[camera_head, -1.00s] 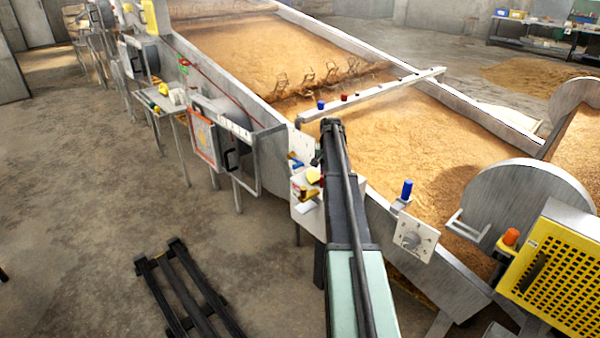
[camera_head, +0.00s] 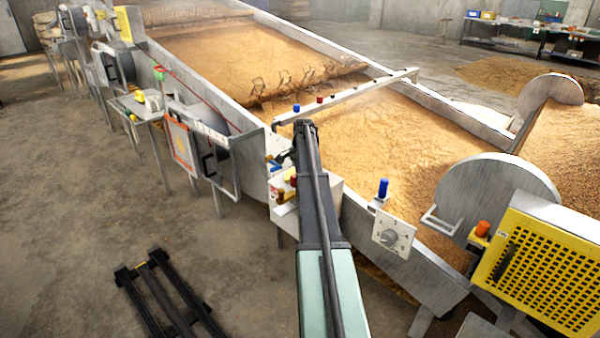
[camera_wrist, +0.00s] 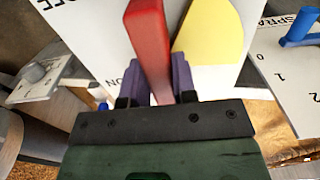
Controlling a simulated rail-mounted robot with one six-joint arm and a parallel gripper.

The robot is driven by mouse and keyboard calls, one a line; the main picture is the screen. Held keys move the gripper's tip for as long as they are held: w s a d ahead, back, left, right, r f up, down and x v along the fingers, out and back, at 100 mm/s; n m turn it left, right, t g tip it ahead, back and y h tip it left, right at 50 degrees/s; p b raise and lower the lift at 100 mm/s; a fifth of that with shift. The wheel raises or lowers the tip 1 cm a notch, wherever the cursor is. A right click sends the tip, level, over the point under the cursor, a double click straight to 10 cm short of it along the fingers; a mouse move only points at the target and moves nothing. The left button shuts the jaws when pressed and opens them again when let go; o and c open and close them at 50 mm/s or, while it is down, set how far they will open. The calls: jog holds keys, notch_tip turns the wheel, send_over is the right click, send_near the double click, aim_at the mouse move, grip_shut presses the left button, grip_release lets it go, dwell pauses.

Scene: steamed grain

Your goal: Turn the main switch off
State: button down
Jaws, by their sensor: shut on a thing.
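The main switch shows in the wrist view as a red lever (camera_wrist: 148,35) in front of a yellow plate (camera_wrist: 212,38) on a white panel (camera_wrist: 95,30). Letters that look like "ON" are printed beside the lever, partly covered. My gripper (camera_wrist: 158,78) has its purple fingers on both sides of the lever's near end and is shut on it. The lever points up in the picture, leaning slightly left. In the head view my arm hides the gripper and most of this switch.
A panel with a blue lever (camera_wrist: 299,28) and numbers stands close on the right in the wrist view. A grey knob panel (camera_wrist: 48,75) is at left. In the head view, the grain bed (camera_head: 390,130) lies behind, a dial panel (camera_head: 392,234) at right, and a dark pallet (camera_head: 165,300) on the floor.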

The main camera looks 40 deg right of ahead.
jog(key=c, duration=0.9)
grip_release()
notch_tip(320, 180, up, 11)
jog(key=p, duration=1.1)
jog(key=shift+f, duration=0.1)
